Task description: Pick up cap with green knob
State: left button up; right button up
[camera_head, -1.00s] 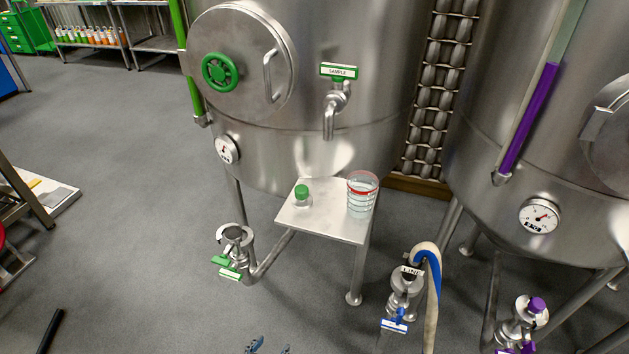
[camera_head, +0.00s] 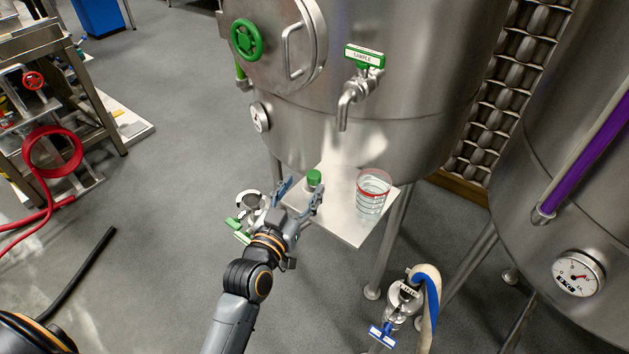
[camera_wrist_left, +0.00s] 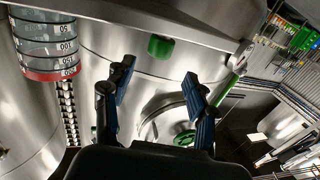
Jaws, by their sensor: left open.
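The small cap with the green knob (camera_head: 314,178) stands upright on the steel shelf (camera_head: 350,237) in front of the tank; its lower part is partly hidden by a finger. My left gripper (camera_head: 301,193) is open and empty, on the near side of the cap, its blue-grey fingers spread and pointing toward it. In the left wrist view the green knob (camera_wrist_left: 160,47) shows just beyond and between the open fingertips (camera_wrist_left: 158,72). Contact is not seen. My right gripper is in neither view.
A clear beaker with a red rim (camera_head: 372,194) stands on the shelf right of the cap. The sample tap (camera_head: 352,95) hangs above. A valve with green handles (camera_head: 244,228) is just left of the shelf. A blue-handled valve (camera_head: 381,336) stands lower right.

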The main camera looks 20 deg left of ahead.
aim_at(311, 179)
pick_arm(q)
jog(key=w, duration=0.4)
jog(key=w+d, duration=0.1)
jog(key=w, duration=0.1)
jog(key=shift+w+f+p, duration=0.15)
jog(key=shift+f+p, duration=0.15)
jog(key=shift+f, duration=0.1)
jog(key=shift+c, duration=0.2)
grip_shut()
jog(key=shift+r, duration=0.1)
